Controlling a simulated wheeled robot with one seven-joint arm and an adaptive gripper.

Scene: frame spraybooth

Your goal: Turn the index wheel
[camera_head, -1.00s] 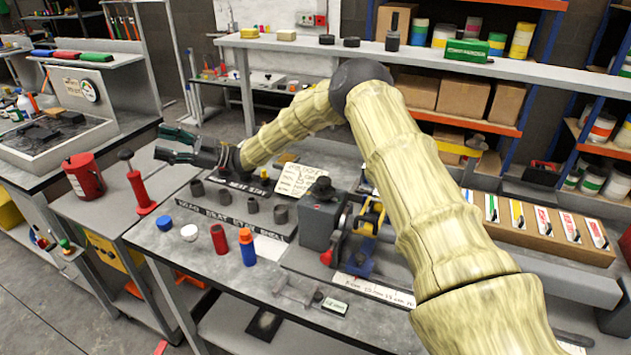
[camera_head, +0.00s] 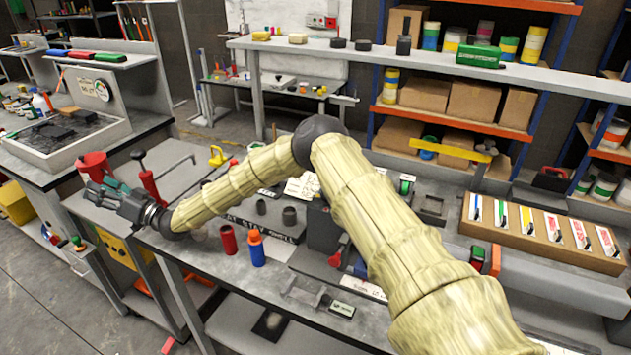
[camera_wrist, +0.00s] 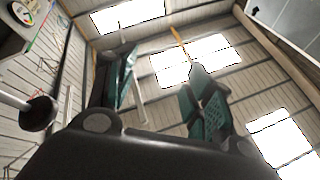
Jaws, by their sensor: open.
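No part I can name for certain as the index wheel shows. A grey machine block (camera_head: 322,228) with a red knob (camera_head: 336,259) stands on the bench, partly hidden behind my arm.
A red stand with a black knob (camera_head: 138,155) is close beside my gripper; a dark knob (camera_wrist: 38,113) shows at the wrist view's left. A red cylinder (camera_head: 228,239) and a blue bottle with orange cap (camera_head: 256,248) stand on the bench. A box of coloured cards (camera_head: 540,232) lies right.

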